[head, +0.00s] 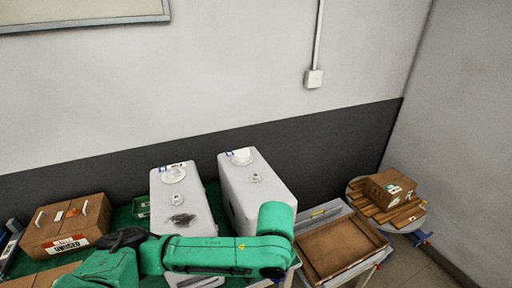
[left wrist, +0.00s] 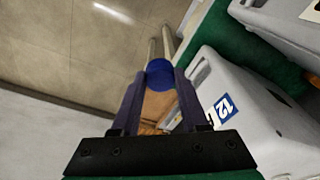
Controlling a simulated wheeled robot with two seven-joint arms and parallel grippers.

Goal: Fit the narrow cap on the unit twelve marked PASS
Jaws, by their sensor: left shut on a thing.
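A blue round cap (left wrist: 160,72) sits between the fingertips of my left gripper (left wrist: 159,80), which is shut on it. A grey-white canister with a blue label reading 12 (left wrist: 240,118) is to the right of the gripper in the left wrist view, apart from the cap. In the head view two white canisters stand side by side: the left one (head: 183,205) has a dark smudge on top, the right one (head: 262,190) is clean. Each has round white fittings on top; their labels are too small to read. My left gripper and the cap are not visible in the head view.
A brown box with a red UNUSED label (head: 66,228) stands at the left. A shallow wooden tray (head: 370,262) is right of the canisters. A round stool (head: 413,228) holds wooden pieces and a small box. My green arm crosses in front of the canisters.

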